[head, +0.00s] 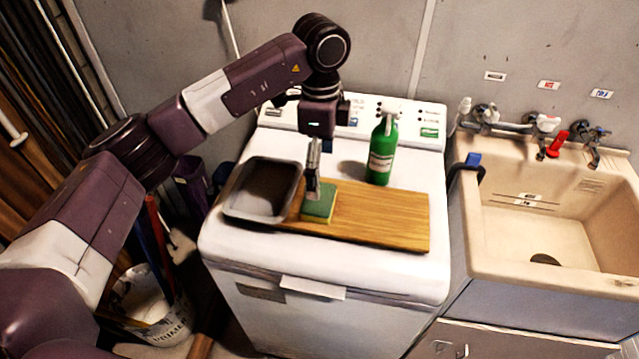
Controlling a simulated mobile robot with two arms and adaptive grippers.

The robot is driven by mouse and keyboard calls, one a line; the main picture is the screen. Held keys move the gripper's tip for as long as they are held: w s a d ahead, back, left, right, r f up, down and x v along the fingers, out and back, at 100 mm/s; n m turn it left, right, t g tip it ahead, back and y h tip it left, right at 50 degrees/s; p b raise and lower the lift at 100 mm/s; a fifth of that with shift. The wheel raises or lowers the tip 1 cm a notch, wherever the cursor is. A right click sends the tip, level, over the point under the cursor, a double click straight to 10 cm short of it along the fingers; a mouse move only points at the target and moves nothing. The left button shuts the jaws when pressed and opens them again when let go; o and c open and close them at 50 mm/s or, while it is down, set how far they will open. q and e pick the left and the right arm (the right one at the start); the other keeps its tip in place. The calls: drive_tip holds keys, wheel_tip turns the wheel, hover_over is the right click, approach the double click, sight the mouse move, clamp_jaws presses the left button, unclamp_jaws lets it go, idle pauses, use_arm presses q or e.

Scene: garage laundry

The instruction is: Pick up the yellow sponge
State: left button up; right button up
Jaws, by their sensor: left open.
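The yellow sponge (318,203) has a green top and a yellow lower side. It lies on a wooden board (385,217) on top of the white washing machine. My left gripper (313,192) points down at the sponge's back edge, with its fingers seen nearly edge-on. It is open. I cannot tell whether the fingers touch the sponge or straddle it. My right gripper is not in view.
A dark grey tray (262,190) stands just left of the sponge. A green bottle (382,150) stands behind the board. A beige sink (545,215) with taps is at the right. The washing machine's (330,262) front top edge is clear.

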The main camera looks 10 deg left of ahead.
sight(319, 202)
use_arm(q)
drive_tip(key=shift+a+f, duration=0.1)
drive_tip(key=shift+f, duration=0.2)
drive_tip(key=f+p, duration=0.1)
drive_tip(key=s+f, duration=0.1)
drive_tip(key=f+p, duration=0.1)
drive_tip(key=shift+s+p, duration=0.3)
drive_tip(key=shift+p, duration=0.05)
wheel_tip(319, 202, down, 3)
drive_tip(key=shift+w+r+p, duration=0.1)
drive_tip(key=shift+r+p, duration=0.05)
drive_tip(key=shift+p, duration=0.3)
drive_tip(key=shift+f, duration=0.5)
drive_tip(key=c, duration=0.7)
drive_tip(key=shift+c, duration=0.5)
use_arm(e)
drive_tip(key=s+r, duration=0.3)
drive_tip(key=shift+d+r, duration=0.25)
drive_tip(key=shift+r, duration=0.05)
